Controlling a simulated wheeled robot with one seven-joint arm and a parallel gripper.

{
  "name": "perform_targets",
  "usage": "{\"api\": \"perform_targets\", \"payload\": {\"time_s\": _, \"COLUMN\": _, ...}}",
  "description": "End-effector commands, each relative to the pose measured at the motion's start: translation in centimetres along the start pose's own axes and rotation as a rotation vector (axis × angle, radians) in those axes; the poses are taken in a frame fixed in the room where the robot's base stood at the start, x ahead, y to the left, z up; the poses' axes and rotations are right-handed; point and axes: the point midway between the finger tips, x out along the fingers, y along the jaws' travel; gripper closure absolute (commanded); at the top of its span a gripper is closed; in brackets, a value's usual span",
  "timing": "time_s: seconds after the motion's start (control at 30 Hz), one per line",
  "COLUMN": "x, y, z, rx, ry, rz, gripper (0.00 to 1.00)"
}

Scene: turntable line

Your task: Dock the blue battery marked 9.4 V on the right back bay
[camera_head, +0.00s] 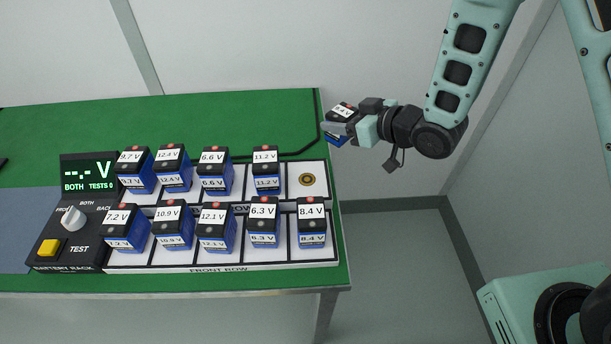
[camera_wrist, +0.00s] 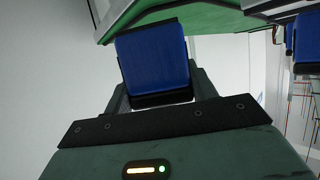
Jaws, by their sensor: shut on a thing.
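The blue battery (camera_head: 334,139) with a black top and a white label is held tilted in my gripper (camera_head: 346,126). Its label is small and looks like 9.4 V. The gripper is shut on it, in the air off the table's back right edge, behind and to the right of the rack. In the wrist view the blue battery (camera_wrist: 152,58) sits between the fingers, its label out of sight. The right back bay (camera_head: 318,191) is empty, with a round yellowish contact on its floor, at the right end of the back row.
The other back bays hold blue batteries, including the 11.2 V battery (camera_head: 266,168) left of the empty bay. The front row is full, with the 8.4 V battery (camera_head: 311,222) in front of it. A tester panel (camera_head: 75,225) stands at left. The green table (camera_head: 250,110) is clear behind.

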Motion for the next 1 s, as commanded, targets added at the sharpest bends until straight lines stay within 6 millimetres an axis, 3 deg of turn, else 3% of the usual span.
{"api": "perform_targets", "payload": {"time_s": 0.03, "x": -0.3, "y": -1.9, "z": -2.4, "rx": -0.042, "ry": 0.012, "rz": -0.089, "gripper": 0.77}}
{"api": "perform_targets", "payload": {"time_s": 0.2, "x": -2.3, "y": -8.2, "z": -6.6, "rx": -0.163, "ry": 0.009, "rz": -0.381, "gripper": 0.77}}
{"api": "perform_targets", "payload": {"time_s": 0.43, "x": -5.4, "y": -13.0, "z": -8.9, "rx": -0.267, "ry": 0.004, "rz": -0.644, "gripper": 0.77}}
{"api": "perform_targets", "payload": {"time_s": 0.57, "x": -6.2, "y": -14.1, "z": -9.0, "rx": -0.292, "ry": 0.002, "rz": -0.711, "gripper": 0.77}}
{"api": "perform_targets", "payload": {"time_s": 0.8, "x": -5.0, "y": -14.4, "z": -5.4, "rx": -0.292, "ry": -0.002, "rz": -0.732, "gripper": 0.77}}
{"api": "perform_targets", "payload": {"time_s": 1.0, "x": -4.2, "y": -14.4, "z": -3.6, "rx": -0.294, "ry": 0.0, "rz": -0.729, "gripper": 0.77}}
